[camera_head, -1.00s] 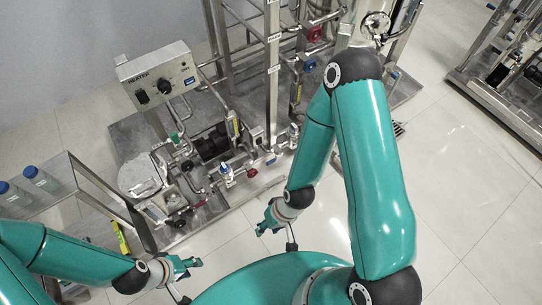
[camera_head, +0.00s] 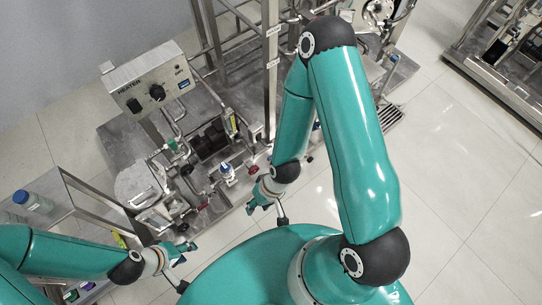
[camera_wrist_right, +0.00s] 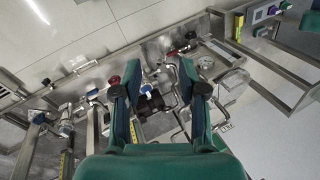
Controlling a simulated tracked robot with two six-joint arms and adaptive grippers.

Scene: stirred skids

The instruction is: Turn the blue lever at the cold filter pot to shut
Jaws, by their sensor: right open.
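A small blue-and-white valve part (camera_head: 228,172) sits on the low pipework of the skid in the head view. In the right wrist view a blue part (camera_wrist_right: 146,88) shows between my fingers and beyond them. I cannot tell its lever position. A round steel lid (camera_head: 138,185), perhaps of a pot, stands to its left; no label is readable. My right gripper (camera_head: 252,203) is open and empty, just in front of the pipework; its spread fingers (camera_wrist_right: 165,98) also fill the middle of the wrist view. My left gripper (camera_head: 186,252) is low at the skid's front left, its jaw opening unclear.
A red knob (camera_head: 253,170) is close beside my right gripper; another red handle (camera_head: 203,206) lies further left. A heater box (camera_head: 150,82) stands over the pipes. Open floor (camera_head: 450,200) lies right.

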